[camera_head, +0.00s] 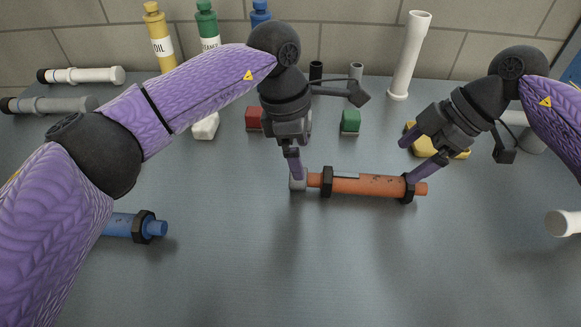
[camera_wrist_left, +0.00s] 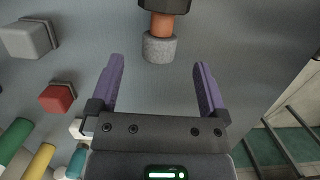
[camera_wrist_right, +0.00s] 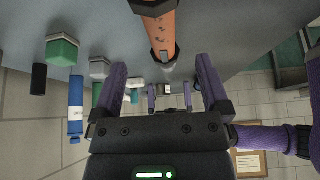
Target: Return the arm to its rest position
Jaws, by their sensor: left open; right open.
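An orange pipe (camera_head: 365,184) with two black hex collars and a grey end cap (camera_head: 298,180) lies across the middle of the table in the head view. My left gripper (camera_head: 294,165) is open at its grey-capped end. In the left wrist view the cap (camera_wrist_left: 160,47) lies just ahead of and between the open fingers (camera_wrist_left: 158,66), which hold nothing. My right gripper (camera_head: 413,158) is open near the pipe's right collar. In the right wrist view the pipe (camera_wrist_right: 160,32) lies ahead between the spread fingers (camera_wrist_right: 160,66). Whether a finger touches the pipe, I cannot tell.
A blue pipe (camera_head: 125,226) lies at left, partly behind my left arm. Grey (camera_head: 50,105) and white (camera_head: 85,75) pipes lie back left. Bottles, including a yellow one (camera_head: 157,38), and an upright white pipe (camera_head: 409,57) stand along the wall. The front middle is clear.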

